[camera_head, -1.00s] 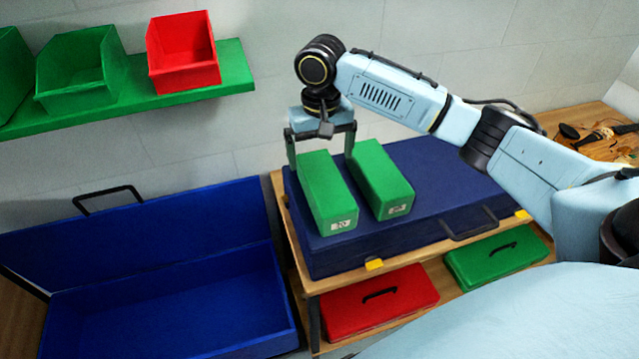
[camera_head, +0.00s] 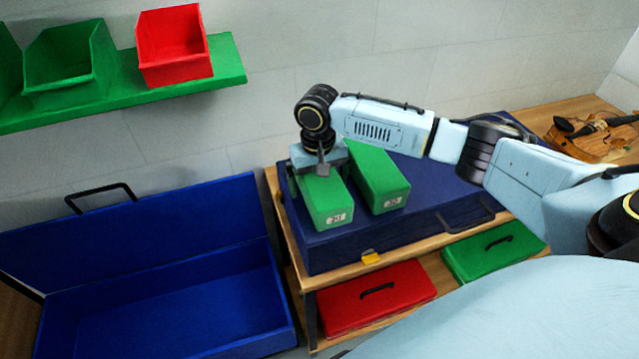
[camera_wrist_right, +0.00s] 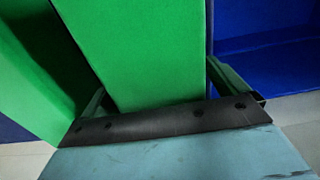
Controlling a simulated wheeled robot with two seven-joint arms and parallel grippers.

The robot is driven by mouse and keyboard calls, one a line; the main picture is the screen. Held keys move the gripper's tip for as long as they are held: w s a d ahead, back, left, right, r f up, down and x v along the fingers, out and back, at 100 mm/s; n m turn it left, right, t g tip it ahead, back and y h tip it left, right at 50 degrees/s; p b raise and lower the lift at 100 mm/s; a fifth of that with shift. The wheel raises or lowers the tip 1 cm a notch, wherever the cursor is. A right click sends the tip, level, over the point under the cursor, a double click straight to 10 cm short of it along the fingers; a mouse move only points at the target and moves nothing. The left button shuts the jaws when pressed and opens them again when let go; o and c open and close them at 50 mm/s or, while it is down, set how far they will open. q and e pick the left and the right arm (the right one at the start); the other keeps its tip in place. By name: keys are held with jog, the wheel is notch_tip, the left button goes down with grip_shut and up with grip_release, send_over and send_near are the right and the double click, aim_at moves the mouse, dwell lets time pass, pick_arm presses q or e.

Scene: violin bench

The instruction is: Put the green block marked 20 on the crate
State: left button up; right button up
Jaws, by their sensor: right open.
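Two long green blocks lie side by side on a closed dark blue box (camera_head: 440,185). The left block (camera_head: 328,200) carries a white label that seems to read 20. The right block (camera_head: 378,180) has a label that seems to read 30. My right gripper (camera_head: 318,178) is low over the far end of the left block, open, with its fingers on either side of it. The right wrist view shows this block (camera_wrist_right: 145,50) between the fingers and the other block (camera_wrist_right: 40,70) close at left. Contact cannot be told. My left gripper is not in view. Which thing is the crate is unclear.
An open, empty blue case (camera_head: 170,300) stands at left. Red (camera_head: 375,298) and green (camera_head: 495,250) cases lie below the box. A green shelf (camera_head: 225,70) holds a red bin (camera_head: 172,45) and green bins. A violin (camera_head: 595,138) lies at right.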

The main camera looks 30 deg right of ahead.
jog(key=c, duration=1)
jog(key=shift+c, duration=0.3)
jog(key=shift+r, duration=0.1)
